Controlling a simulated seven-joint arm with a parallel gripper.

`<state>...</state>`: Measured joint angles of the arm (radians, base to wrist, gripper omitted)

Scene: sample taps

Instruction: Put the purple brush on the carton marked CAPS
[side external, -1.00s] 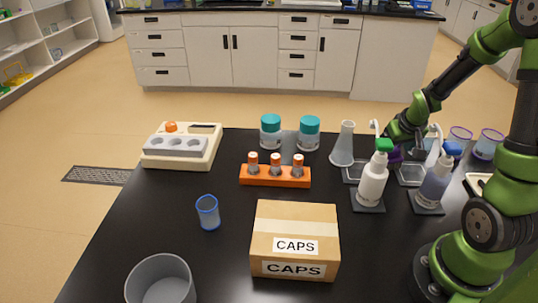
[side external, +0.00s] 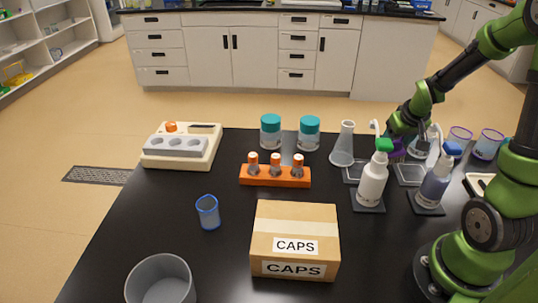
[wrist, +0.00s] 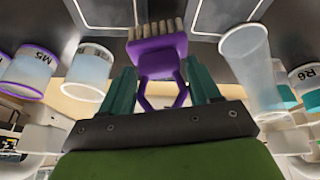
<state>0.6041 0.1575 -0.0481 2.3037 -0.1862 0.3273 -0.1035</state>
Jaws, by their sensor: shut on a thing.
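The purple brush (wrist: 160,57) is held between the two green fingers of my gripper (wrist: 162,78) in the wrist view, its pale bristles pointing away from the palm. In the side external view, my gripper (side external: 401,136) is at the back right, behind the pump bottles, and only a bit of the purple brush (side external: 398,149) shows below it. The brown carton marked CAPS (side external: 295,225) stands shut at the front middle of the black table, well to the left of and nearer the camera than my gripper. Its top is bare.
A green-topped pump bottle (side external: 372,182) and a blue-topped one (side external: 435,187) stand in front of my gripper. A blue cup (side external: 208,212) and grey bin (side external: 161,282) are left.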

